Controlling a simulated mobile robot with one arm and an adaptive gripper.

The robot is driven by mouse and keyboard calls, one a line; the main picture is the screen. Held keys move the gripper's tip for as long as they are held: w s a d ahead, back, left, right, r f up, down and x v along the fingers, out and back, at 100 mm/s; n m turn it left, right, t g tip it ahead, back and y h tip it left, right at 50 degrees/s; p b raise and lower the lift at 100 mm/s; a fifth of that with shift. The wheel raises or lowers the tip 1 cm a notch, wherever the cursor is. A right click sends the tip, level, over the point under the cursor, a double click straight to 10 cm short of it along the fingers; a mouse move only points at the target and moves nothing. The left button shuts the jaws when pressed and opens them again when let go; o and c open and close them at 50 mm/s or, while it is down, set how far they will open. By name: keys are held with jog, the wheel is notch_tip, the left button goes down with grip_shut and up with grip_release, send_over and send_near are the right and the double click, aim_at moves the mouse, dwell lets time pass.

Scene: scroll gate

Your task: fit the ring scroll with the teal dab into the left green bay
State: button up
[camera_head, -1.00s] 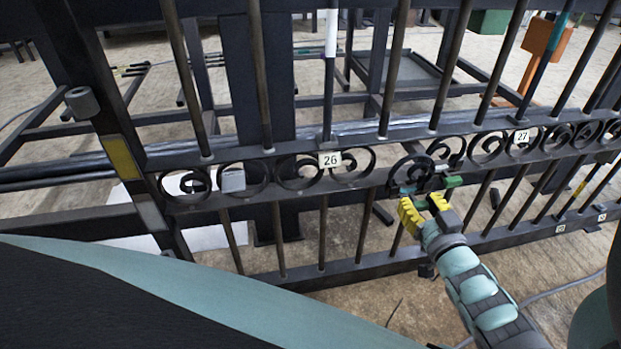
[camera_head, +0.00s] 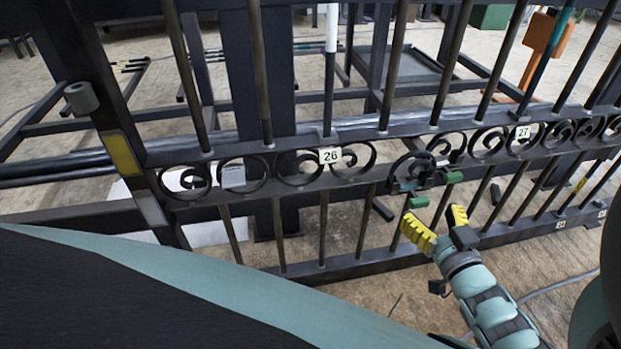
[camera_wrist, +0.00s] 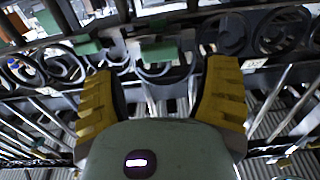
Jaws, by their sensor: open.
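A dark ring scroll (camera_head: 408,172) sits in the gate's scroll band, right of the number 26 tag. A green block (camera_head: 418,202) is at its lower right, and a second green block (camera_head: 452,177) is farther right. I cannot make out the teal dab clearly or tell whether the ring is fully seated. My gripper (camera_head: 438,219) is open and empty, below and in front of the green blocks, apart from the ring. In the wrist view its yellow fingers (camera_wrist: 160,85) are spread wide. Two green blocks show beyond them, one left (camera_wrist: 88,47) and one central (camera_wrist: 160,50).
The gate's scroll band (camera_head: 330,185) runs across with vertical bars above and below. A number 26 tag (camera_head: 330,156) and a number 27 tag (camera_head: 522,133) hang on it. A light grey block (camera_head: 232,176) sits in the band at left. The bottom rail (camera_head: 350,268) lies below.

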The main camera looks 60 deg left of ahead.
jog(key=v, duration=0.7)
jog(key=shift+d, duration=0.25)
jog(key=shift+s, duration=0.1)
